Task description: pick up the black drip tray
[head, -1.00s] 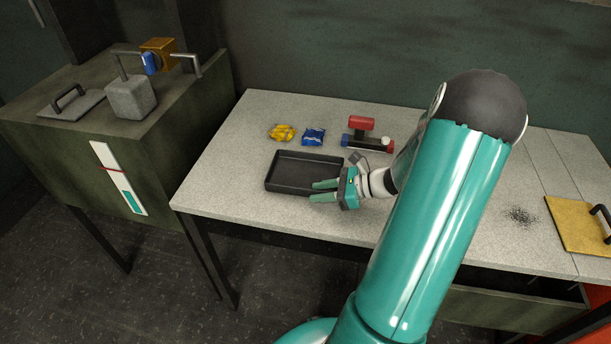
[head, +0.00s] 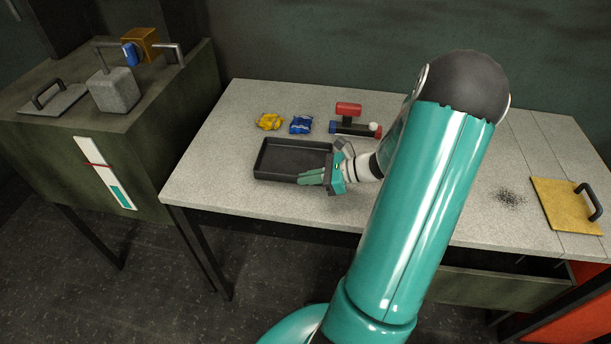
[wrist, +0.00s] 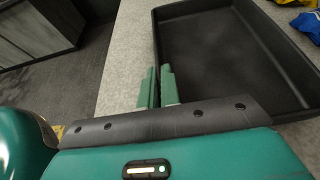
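The black drip tray (head: 268,176) is a shallow rectangular pan lying flat on the speckled grey table. It looks empty. My gripper (head: 312,178) is at its front right corner. In the wrist view, the two green fingers (wrist: 158,87) stand close together, one inside and one outside the near wall of the drip tray (wrist: 154,35). They look closed on that wall. The wrist housing hides the lower end of the tray in that view.
Behind the tray lie a yellow packet (head: 270,122), a blue packet (head: 301,125) and a red-and-grey valve part (head: 348,110). A yellow plate with a handle (head: 560,205) lies at the right. A green cabinet (head: 50,140) stands left. The table's front edge is close.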

